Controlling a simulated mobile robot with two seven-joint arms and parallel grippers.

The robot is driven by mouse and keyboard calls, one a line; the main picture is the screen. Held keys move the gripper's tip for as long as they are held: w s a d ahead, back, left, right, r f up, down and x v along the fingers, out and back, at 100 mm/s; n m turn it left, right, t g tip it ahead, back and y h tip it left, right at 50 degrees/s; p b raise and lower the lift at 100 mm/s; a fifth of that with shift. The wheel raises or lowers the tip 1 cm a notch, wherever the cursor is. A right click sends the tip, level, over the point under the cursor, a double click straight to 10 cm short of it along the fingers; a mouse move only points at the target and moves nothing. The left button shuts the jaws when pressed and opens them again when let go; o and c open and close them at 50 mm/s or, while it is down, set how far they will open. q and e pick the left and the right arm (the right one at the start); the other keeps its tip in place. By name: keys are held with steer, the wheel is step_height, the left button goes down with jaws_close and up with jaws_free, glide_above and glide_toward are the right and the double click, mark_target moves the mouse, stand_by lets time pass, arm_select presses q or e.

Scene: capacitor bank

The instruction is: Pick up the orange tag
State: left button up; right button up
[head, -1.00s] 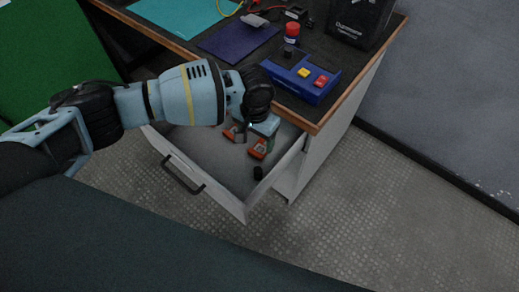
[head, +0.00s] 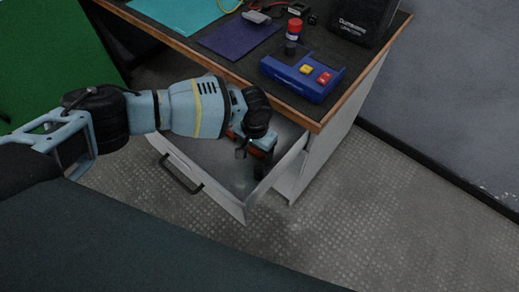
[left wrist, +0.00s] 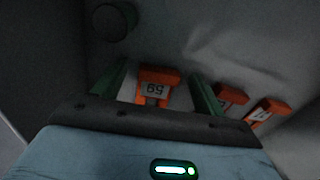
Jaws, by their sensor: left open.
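An orange tag (left wrist: 157,84) with a pale label showing dark digits lies in the open drawer (head: 205,158). In the left wrist view it sits between the two green fingers of my left gripper (left wrist: 158,88), with a gap visible on each side. Two more orange tags lie to the right, a nearer one (left wrist: 230,97) and a farther one (left wrist: 267,114). In the head view my left gripper (head: 254,166) is open and reaches down into the drawer, hiding most of the tags. My right gripper is not in view.
A small black cylinder (left wrist: 114,19) stands in the drawer near the tags. The drawer walls enclose the gripper closely. On the workbench above are a blue tray (head: 302,76) with yellow and red pieces, a red-capped bottle (head: 294,28) and a black bag (head: 362,20).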

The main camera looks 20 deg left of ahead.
mark_target(256, 152)
arm_select(q)
steer(key=shift+c, duration=0.4)
steer(key=c, duration=1)
steer(key=shift+r, duration=0.1)
steer(key=shift+r+p, duration=1.2)
steer(key=shift+r, duration=3.75)
